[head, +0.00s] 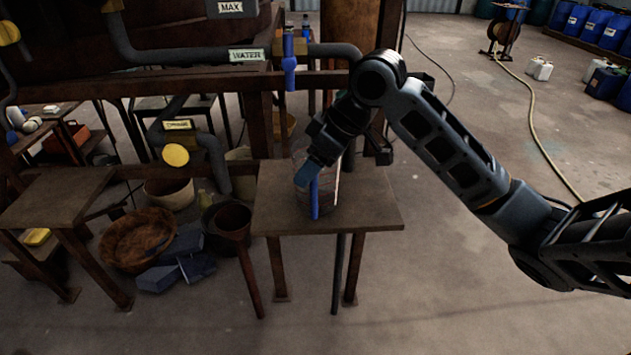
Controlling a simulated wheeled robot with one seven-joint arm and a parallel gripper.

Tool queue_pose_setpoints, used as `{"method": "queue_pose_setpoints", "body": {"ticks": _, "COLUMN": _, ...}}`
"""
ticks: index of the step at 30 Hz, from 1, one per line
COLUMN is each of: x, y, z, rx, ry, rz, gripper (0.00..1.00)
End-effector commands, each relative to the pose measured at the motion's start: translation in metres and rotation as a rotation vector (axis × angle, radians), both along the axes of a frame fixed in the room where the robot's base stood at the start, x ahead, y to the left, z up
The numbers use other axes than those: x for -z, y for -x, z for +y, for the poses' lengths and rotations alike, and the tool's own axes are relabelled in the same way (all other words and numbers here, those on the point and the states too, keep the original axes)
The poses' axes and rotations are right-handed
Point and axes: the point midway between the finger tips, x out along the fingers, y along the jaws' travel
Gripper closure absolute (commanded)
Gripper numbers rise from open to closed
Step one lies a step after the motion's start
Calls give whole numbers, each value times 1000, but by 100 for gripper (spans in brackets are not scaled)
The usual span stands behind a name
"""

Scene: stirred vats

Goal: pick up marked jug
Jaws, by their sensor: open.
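The jug (328,208), a clear vessel with reddish marking lines, stands on the small brown table (375,215) in the middle of the head view. My gripper (326,190) is open and reaches down over the jug from above. A blue finger shows in front of the jug and a pale one at its right side. The gripper hides much of the jug, so its handle is not clear. I cannot tell whether the fingers touch it.
Pipes with a WATER label (247,55) and a blue valve (289,60) hang behind the table. Another table (55,198) is farther left. Floor on the right is mostly clear.

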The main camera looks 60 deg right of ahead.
Motion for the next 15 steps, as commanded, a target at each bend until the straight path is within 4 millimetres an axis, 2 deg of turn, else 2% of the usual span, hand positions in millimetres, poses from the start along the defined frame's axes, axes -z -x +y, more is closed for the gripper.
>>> {"method": "queue_pose_setpoints", "body": {"ticks": 4, "x": 9, "y": -5, "z": 1, "rx": 1, "ry": 0, "rz": 0, "gripper": 38}}
{"method": "queue_pose_setpoints", "body": {"ticks": 11, "x": 10, "y": -5, "z": 2, "rx": 0, "ry": 1, "rz": -1, "gripper": 39}}
{"method": "queue_pose_setpoints", "body": {"ticks": 15, "x": 10, "y": -5, "z": 2, "rx": 0, "ry": 1, "rz": -1, "gripper": 52}}
